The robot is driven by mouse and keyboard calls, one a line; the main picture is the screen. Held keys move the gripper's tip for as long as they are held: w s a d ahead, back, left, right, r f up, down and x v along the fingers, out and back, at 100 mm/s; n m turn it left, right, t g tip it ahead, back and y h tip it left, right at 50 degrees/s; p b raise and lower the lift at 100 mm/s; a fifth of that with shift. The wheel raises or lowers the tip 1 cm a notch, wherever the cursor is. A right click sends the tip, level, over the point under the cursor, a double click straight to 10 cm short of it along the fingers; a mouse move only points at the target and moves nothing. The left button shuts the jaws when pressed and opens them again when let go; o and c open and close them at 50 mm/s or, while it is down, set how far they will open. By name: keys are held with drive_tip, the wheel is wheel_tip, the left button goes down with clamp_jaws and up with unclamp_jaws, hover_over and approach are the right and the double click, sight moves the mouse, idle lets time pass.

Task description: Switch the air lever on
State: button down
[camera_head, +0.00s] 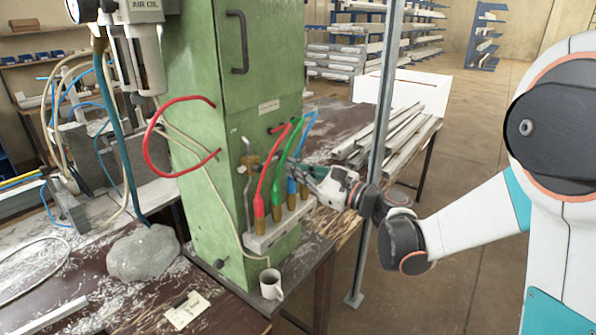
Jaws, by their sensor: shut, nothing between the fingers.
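A green cabinet (213,135) stands on the bench. On its front face is a small brass valve (250,160) with a thin grey handle (245,142) that looks like the air lever. Its exact angle is too small to tell. Below it is a light manifold block (262,240) with several brass fittings and red, green and blue hoses. My gripper (291,171) is at the right of the cabinet front, behind or beside the green and blue hoses, to the right of the brass valve and apart from it. Its fingers are shut and empty, with the tips partly hidden by the hoses.
A red hose (148,150) loops from the cabinet's left side. A grey stone (144,253), a white mug (271,284) and a paper tag (187,310) lie around the cabinet foot. A metal post (378,150) stands close behind my wrist. Metal profiles (395,135) lie on the table behind.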

drive_tip(key=shift+r, duration=0.1)
drive_tip(key=shift+w+d+r+n, duration=0.1)
drive_tip(key=shift+r+n, duration=0.2)
drive_tip(key=shift+n, duration=0.1)
drive_tip(key=shift+w+r+n+p, duration=0.1)
drive_tip(key=shift+r+n+p, duration=0.2)
drive_tip(key=shift+n+p, duration=0.1)
drive_tip(key=s+a+r+n+g+p, duration=0.1)
drive_tip(key=s+a+r+n+p, duration=0.1)
drive_tip(key=r+n+p, duration=0.2)
drive_tip(key=s+a+r+n+p, duration=0.2)
drive_tip(key=r+n, duration=0.6)
drive_tip(key=n, duration=0.4)
drive_tip(key=shift+s+r+g+p, duration=0.25)
drive_tip(key=shift+s+g+p, duration=0.15)
drive_tip(key=shift+s+p, duration=0.4)
drive_tip(key=shift+a, duration=0.1)
